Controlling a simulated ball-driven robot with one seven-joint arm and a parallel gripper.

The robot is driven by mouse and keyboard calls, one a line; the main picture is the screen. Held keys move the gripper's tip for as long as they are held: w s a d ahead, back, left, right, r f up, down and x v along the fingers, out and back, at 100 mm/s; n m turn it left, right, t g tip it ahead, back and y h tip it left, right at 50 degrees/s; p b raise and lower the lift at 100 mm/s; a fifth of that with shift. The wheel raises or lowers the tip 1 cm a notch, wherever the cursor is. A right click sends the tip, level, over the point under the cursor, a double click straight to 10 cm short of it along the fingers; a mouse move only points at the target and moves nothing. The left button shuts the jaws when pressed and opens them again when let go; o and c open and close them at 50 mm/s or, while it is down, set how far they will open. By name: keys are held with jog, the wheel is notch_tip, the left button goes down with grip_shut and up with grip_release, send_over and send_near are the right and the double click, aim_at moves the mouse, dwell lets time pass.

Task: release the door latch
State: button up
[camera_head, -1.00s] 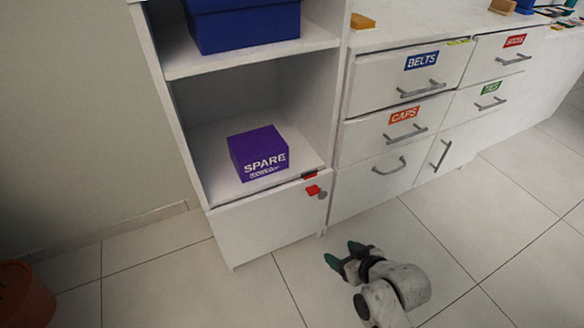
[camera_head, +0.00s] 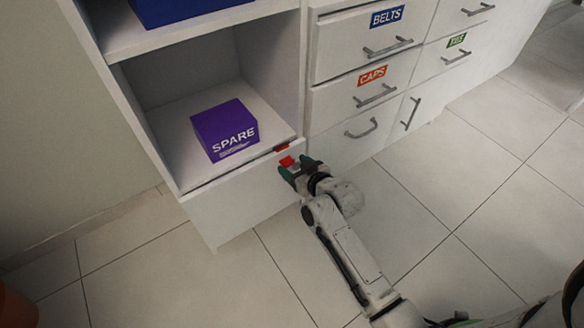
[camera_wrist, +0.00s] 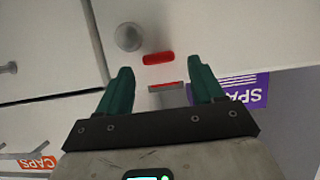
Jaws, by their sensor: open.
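The red latch (camera_head: 287,162) is on the upper right of the white door panel (camera_head: 240,200), below the open shelf. In the wrist view, the red latch (camera_wrist: 158,58) shows between and just beyond the fingertips, beside a round grey knob (camera_wrist: 128,37). A red-and-grey piece (camera_wrist: 168,86) sits at the panel's edge; its red part (camera_head: 282,148) shows above the latch in the head view. My gripper (camera_head: 298,167) is open in front of the latch, with green fingers; it also shows in the wrist view (camera_wrist: 160,66). Contact cannot be told. My gripper hides the knob in the head view.
A purple SPARE box (camera_head: 222,130) stands on the shelf above the door. Drawers with protruding handles, including one labelled CAPS (camera_head: 372,76), are to the right. The tiled floor (camera_head: 160,270) in front is clear. A reddish-brown object (camera_head: 15,308) is at lower left.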

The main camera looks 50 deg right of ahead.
jog(key=shift+x, duration=0.85)
jog(key=c, duration=1.1)
